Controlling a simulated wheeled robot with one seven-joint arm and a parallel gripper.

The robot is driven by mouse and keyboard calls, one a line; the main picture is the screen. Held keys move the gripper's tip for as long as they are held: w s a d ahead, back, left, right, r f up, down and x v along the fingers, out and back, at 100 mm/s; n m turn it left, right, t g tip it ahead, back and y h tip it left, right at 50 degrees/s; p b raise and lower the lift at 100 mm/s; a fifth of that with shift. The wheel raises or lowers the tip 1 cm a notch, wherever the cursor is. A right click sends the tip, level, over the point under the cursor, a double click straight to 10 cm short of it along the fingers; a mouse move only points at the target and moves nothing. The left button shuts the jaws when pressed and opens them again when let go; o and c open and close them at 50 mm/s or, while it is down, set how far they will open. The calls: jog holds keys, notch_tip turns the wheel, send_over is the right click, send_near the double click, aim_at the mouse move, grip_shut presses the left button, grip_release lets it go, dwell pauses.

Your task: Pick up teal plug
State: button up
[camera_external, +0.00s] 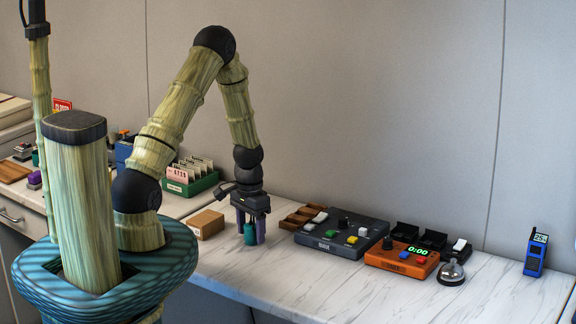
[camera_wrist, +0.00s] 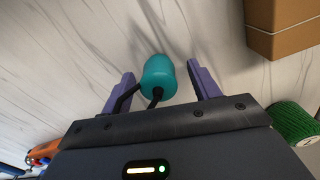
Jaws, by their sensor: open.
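The teal plug (camera_wrist: 159,78) is a rounded cylinder on the white marbled counter, between the two purple fingers of my gripper (camera_wrist: 161,88) in the wrist view. A gap shows on each side of it, wider on the right. In the external view the teal plug (camera_external: 250,234) shows between the fingertips of my gripper (camera_external: 250,232), which points down at the counter. My gripper is open. Whether the plug touches the counter is hard to tell.
A cardboard box (camera_external: 206,223) stands just left of my gripper. A wooden tray (camera_external: 302,217), a grey button box (camera_external: 342,234) and an orange timer box (camera_external: 401,258) lie to the right. A green card holder (camera_external: 192,184) is behind left. The counter in front is clear.

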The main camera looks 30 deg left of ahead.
aim_at(251, 224)
jog(key=shift+c, duration=0.9)
jog(key=c, duration=0.9)
jog(key=shift+r, duration=0.1)
notch_tip(251, 224, up, 10)
jog(key=shift+f, duration=0.1)
